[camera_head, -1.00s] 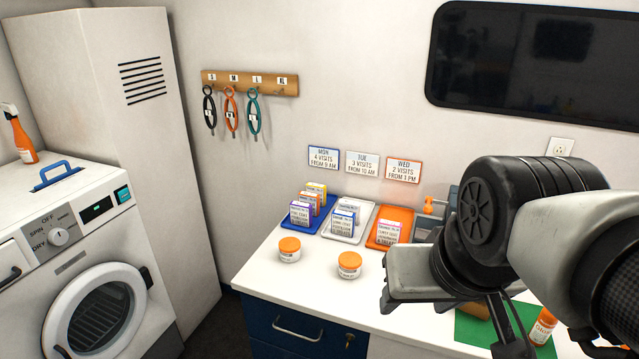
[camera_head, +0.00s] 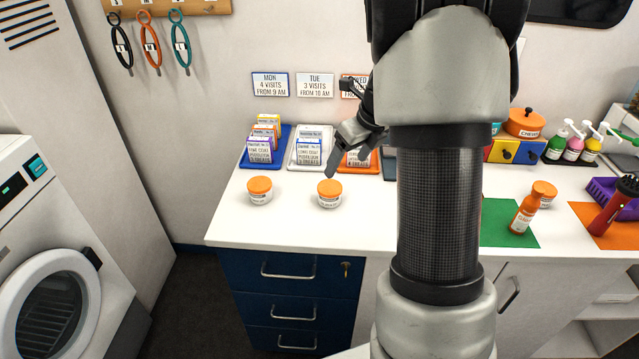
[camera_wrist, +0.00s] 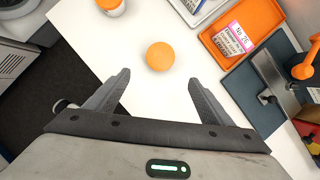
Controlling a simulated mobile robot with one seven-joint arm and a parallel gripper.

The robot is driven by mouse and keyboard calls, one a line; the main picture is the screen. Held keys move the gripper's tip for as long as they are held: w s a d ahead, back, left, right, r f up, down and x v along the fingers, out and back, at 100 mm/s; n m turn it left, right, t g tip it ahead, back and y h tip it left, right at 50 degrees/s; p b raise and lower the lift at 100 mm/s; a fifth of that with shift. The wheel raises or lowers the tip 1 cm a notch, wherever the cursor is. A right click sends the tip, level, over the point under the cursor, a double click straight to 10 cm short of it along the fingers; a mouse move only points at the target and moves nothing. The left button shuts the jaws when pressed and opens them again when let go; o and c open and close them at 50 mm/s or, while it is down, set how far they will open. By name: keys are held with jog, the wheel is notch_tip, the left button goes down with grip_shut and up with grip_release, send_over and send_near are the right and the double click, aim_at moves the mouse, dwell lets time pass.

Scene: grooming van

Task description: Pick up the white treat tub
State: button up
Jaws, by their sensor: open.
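Two white tubs with orange lids stand upright on the white counter, a left tub (camera_head: 260,191) and a right tub (camera_head: 329,194). A third orange-lidded tub (camera_head: 543,194) stands farther right behind an orange bottle. The left tub (camera_wrist: 112,6) shows at the top edge.
Blue (camera_head: 246,160), white (camera_head: 295,162) and orange (camera_head: 346,167) trays holding labelled boxes stand behind the tubs. An orange bottle (camera_head: 525,213) stands on a green mat (camera_head: 494,225). The counter in front of the two tubs is clear.

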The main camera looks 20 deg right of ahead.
aim_at(331, 188)
jog(key=b+x, duration=0.1)
jog(key=x, duration=0.9)
jog(key=shift+f, duration=0.15)
jog(key=shift+w+x, duration=0.1)
jog(key=shift+x, duration=1.35)
jog(key=shift+w+x, duration=0.15)
jog(key=shift+x, duration=1.35)
jog(key=shift+a, duration=0.15)
jog(key=c, duration=1.2)
jog(key=shift+o, duration=0.2)
jog(key=shift+r, duration=0.2)
